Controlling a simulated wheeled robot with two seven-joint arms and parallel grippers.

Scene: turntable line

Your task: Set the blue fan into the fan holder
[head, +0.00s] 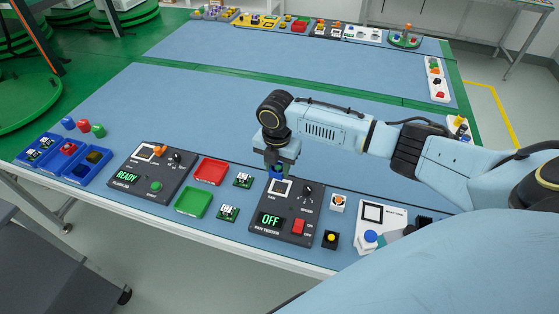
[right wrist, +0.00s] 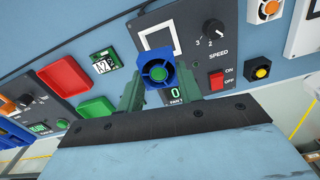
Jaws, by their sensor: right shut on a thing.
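The blue fan (right wrist: 158,74), with a green hub, is between the fingers of my right gripper (right wrist: 156,84), which is shut on it. In the head view the fan (head: 277,171) is a small blue patch under my right gripper (head: 277,166). The fan holder, a white-edged square (head: 282,190), is on the dark fan tester (head: 271,238). My left gripper is not in view.
The tester has a knob (head: 307,189), a red switch (head: 298,227) and a display reading OFF. Red (head: 210,170) and green (head: 193,203) trays lie left.

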